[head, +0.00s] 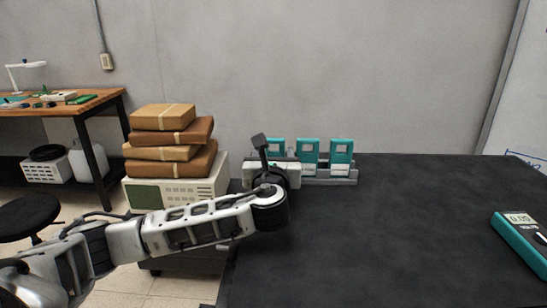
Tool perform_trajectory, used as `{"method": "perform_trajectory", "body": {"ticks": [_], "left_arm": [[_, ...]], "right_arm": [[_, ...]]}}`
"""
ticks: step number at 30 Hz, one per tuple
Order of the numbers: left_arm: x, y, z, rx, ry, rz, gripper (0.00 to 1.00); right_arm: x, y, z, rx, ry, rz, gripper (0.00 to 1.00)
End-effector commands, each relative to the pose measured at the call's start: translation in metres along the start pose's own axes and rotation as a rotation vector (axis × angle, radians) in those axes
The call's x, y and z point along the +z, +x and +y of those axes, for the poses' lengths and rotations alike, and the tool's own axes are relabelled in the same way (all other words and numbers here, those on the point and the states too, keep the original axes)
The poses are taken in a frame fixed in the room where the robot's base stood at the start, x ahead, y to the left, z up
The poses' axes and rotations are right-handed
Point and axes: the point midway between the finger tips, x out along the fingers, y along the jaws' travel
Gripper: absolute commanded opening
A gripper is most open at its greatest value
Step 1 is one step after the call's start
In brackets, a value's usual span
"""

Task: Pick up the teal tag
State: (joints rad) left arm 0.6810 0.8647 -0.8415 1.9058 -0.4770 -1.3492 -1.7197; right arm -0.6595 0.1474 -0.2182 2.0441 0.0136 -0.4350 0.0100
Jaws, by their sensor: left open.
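Three upright teal pieces with pale faces stand in a row in a grey rack (345,181) at the back of the black table: a left one (276,146), a middle one (309,151) and a right one (341,152). I cannot tell which of them is the teal tag. My left gripper (264,150) is open at the rack's left end, in front of the left piece and hiding its lower part. Only one dark finger shows clearly, and I cannot tell whether it touches the piece. My right gripper is not in view.
A teal meter with a display (522,243) lies at the table's right edge. Brown parcels (172,132) are stacked on a cream instrument (170,195) left of the table (400,240). The table's middle and front are clear. A wooden workbench (60,106) stands far left.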

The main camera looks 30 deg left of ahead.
Motion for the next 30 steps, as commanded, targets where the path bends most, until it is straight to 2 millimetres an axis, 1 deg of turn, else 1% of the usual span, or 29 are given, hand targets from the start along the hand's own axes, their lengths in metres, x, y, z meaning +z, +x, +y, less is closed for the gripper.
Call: {"method": "perform_trajectory", "body": {"ticks": [1, 5, 12, 13, 16, 17, 26, 30], "left_arm": [[0.001, 0.008, 0.000, 0.002, 0.001, 0.000, 0.56], [0.000, 0.021, 0.000, 0.001, 0.002, 0.000, 0.56], [0.000, 0.023, 0.000, -0.002, 0.001, 0.001, 0.56], [0.000, 0.023, 0.000, -0.002, 0.001, 0.001, 0.54], [0.000, 0.023, 0.000, -0.001, 0.002, 0.001, 0.26], [0.000, 0.023, 0.000, -0.001, 0.002, 0.001, 0.23], [0.001, 0.023, 0.000, -0.001, 0.001, 0.000, 0.23], [0.008, 0.023, 0.000, 0.000, -0.001, -0.001, 0.23]], "right_arm": [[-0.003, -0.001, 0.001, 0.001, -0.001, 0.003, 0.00], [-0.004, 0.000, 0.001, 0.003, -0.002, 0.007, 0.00], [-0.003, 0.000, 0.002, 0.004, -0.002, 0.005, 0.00], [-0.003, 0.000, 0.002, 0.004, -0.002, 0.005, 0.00], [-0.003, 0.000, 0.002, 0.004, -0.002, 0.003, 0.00], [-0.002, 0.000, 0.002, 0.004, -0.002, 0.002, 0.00], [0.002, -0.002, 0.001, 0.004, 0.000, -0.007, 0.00], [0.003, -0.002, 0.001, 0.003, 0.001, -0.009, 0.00]]}}
